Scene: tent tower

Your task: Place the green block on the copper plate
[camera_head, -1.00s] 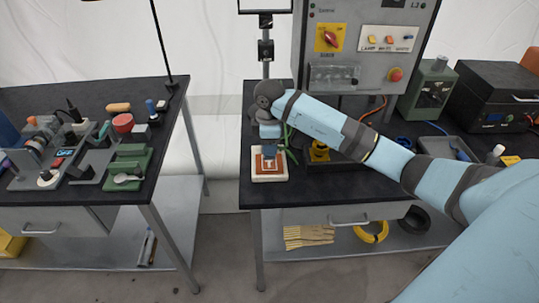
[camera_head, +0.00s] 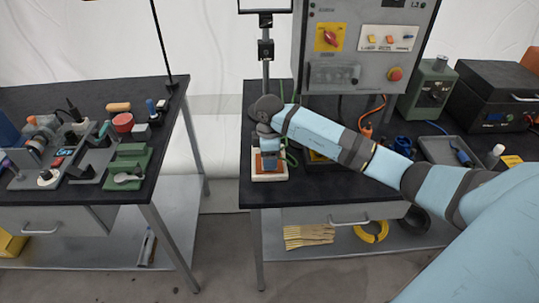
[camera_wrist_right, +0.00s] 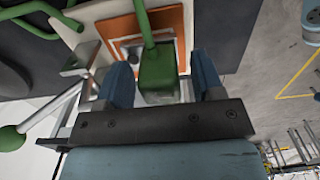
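The green block (camera_wrist_right: 160,88) shows in the right wrist view between the two blue fingers of my right gripper (camera_wrist_right: 164,75). Gaps show beside it, so the fingers look open around it. The copper plate (camera_wrist_right: 171,25) lies just beyond the block, on a pale base. Whether the block rests on the plate is unclear. In the head view, my right gripper (camera_head: 269,158) points down over the pale base (camera_head: 270,178) at the dark bench's left front corner. It covers most of the copper plate (camera_head: 257,165) and hides the block. My left gripper is not in view.
Green cable-like curves (camera_head: 291,155) stand right beside the gripper. A grey control panel (camera_head: 362,45) and a stand rise behind it. A grey tray (camera_head: 440,149) lies farther right. A separate cluttered bench (camera_head: 75,185) stands left, across a gap.

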